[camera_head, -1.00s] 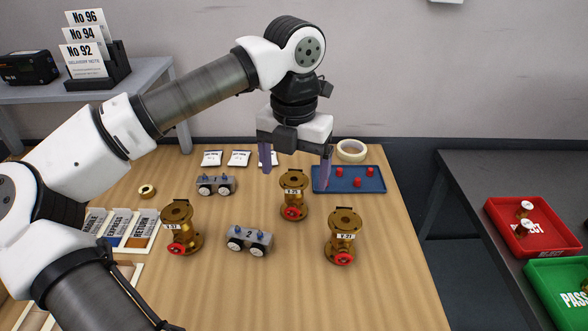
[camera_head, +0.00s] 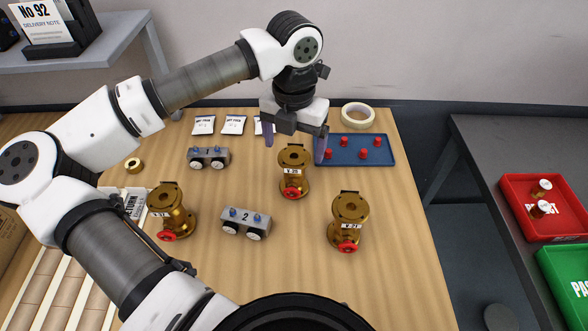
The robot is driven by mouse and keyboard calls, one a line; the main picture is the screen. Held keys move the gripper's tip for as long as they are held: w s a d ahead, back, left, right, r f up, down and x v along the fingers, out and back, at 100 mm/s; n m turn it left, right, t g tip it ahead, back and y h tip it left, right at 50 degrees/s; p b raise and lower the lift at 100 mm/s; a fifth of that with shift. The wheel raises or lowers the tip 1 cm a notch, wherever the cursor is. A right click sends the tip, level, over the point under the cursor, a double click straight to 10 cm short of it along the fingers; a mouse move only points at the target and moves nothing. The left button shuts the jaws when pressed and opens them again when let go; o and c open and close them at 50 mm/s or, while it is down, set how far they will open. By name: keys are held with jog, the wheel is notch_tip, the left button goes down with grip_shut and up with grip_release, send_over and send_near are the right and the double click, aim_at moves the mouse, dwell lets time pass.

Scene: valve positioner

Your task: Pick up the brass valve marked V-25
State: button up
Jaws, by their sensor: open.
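Three brass valves with red handwheels stand upright on the wooden table. The middle valve (camera_head: 294,172) has a label that appears to read V-25. The right valve (camera_head: 348,222) appears to read V-21, and the left valve's (camera_head: 170,212) label is too small to read surely. My gripper (camera_head: 294,147) is open and empty, fingers pointing down. In the picture its fingers lie to the left and right of the middle valve's top flange; I cannot tell their exact height or depth against it. No contact shows.
Red (camera_head: 520,190) and green (camera_head: 556,262) bins are on the right bench. Bare table lies at front right.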

aim_at(294, 156)
jog(key=shift+s+f+p, duration=0.1)
jog(key=shift+f+p, duration=0.9)
jog(key=shift+f, duration=1.85)
jog(key=shift+r, duration=0.1)
grip_shut()
